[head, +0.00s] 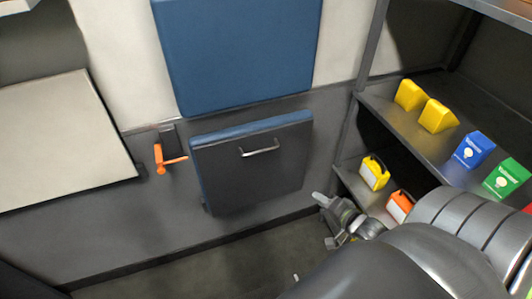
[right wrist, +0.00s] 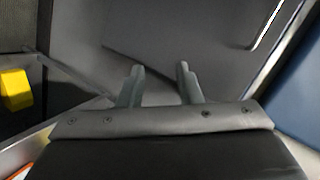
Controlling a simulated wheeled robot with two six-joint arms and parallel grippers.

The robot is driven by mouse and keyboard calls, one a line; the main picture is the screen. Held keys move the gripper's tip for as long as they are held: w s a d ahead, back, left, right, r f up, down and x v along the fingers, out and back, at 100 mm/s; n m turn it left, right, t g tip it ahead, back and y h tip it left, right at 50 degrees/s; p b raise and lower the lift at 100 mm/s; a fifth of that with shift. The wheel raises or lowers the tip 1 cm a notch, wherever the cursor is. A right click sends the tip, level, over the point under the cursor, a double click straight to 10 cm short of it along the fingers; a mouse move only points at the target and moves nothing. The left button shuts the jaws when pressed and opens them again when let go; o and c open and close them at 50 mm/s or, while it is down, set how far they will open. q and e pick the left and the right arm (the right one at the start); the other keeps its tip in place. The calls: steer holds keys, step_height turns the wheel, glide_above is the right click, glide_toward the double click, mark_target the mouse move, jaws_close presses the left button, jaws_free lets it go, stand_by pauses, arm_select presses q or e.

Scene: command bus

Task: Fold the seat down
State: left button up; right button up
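The seat (head: 248,172) is folded up against the wall, its dark underside facing out and a blue cushion edge along its top. A metal bar handle (head: 259,149) sits near the top of that underside; it also shows at the upper right of the right wrist view (right wrist: 268,28). A blue backrest (head: 238,50) is above the seat. My right gripper (head: 322,200) is just right of the seat's lower right corner, apart from the handle. In the right wrist view its two fingers (right wrist: 159,68) are spread with nothing between them. My left gripper is not in view.
An orange lever (head: 168,158) is on the wall left of the seat. A shelf rack (head: 352,130) at the right holds yellow, blue, green and orange items. A pale tabletop (head: 60,135) is at the left. The floor (head: 215,262) below the seat looks mostly clear.

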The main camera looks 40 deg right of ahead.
steer(key=w+a+r+m+t+y, duration=0.1)
steer(key=a+r+m+y, duration=0.15)
steer(key=r, duration=0.45)
steer(key=w+a+r+m+t+y, duration=0.1)
steer(key=w+a+r+t, duration=0.15)
steer(key=r, duration=0.35)
steer(key=w+a+f+b, duration=0.1)
steer(key=w+b, duration=0.3)
steer(key=w, duration=0.4)
steer(key=w+a+f+b, duration=0.1)
steer(key=w+f+b, duration=0.1)
steer(key=w+b, duration=0.3)
steer(key=w+g, duration=0.1)
steer(key=w, duration=0.2)
steer(key=shift+a, duration=0.25)
steer(key=shift+n, duration=0.25)
steer(key=shift+c, duration=0.3)
jaws_close()
